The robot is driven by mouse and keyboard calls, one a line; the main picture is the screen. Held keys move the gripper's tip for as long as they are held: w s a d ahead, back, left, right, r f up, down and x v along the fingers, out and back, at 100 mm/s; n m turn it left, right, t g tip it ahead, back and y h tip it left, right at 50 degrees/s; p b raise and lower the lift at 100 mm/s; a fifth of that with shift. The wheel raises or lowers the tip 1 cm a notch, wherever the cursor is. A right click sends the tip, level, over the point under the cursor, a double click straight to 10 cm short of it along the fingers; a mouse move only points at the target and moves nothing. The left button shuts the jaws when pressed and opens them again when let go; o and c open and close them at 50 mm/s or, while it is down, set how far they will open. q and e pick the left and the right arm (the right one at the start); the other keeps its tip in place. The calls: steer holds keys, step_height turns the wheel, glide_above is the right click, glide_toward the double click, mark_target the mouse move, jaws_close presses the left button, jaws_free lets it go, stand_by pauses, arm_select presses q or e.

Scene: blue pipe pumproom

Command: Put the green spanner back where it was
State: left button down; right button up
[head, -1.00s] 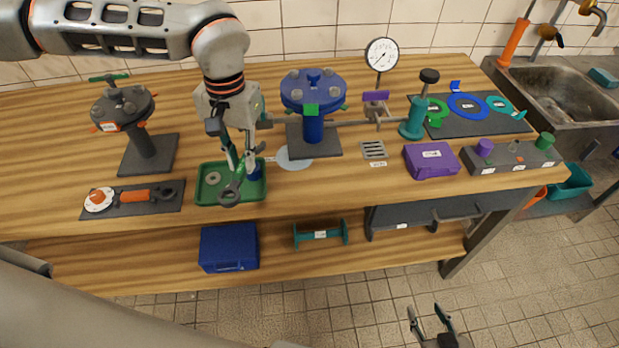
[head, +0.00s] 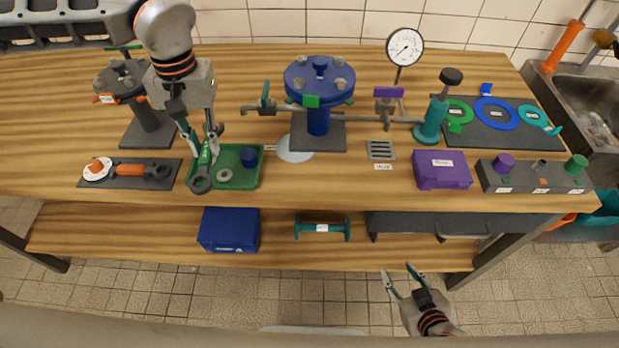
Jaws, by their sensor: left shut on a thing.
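The green spanner (head: 205,156) is in my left gripper (head: 203,146). The gripper is shut on its green handle, and the dark ring end (head: 200,185) points down towards me. The spanner hangs at the left edge of the green tray (head: 252,182); I cannot tell whether it touches the tray. In the tray lie a blue cylinder (head: 249,155) and a pale ring (head: 224,175). My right gripper (head: 403,271) is open and empty, low in front of the bench.
Behind stand a grey flanged valve (head: 147,118) and a blue flanged valve (head: 319,90). A purple box (head: 441,170) is to the right.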

arm_select(q)
steer(key=w+d+n+b, duration=0.3)
steer(key=w+d+b, duration=0.1)
steer(key=d, duration=0.4)
steer(key=n+b, duration=0.5)
glide_above(315, 180)
step_height(315, 180, down, 3)
step_height(315, 180, down, 5)
steer(key=shift+w+f+b, duration=0.1)
steer(key=shift+f+b, duration=0.05)
steer(key=shift+b, duration=0.15)
steer(key=shift+f, duration=1.8)
arm_select(e)
step_height(315, 180, down, 8)
steer(key=a, duration=0.1)
steer(key=shift+w+a+n+y, duration=0.25)
steer(key=shift+w+n+y, duration=0.05)
steer(key=shift+w, duration=0.15)
arm_select(q)
steer(key=shift+f, duration=0.1)
steer(key=c, duration=1.9)
jaws_free()
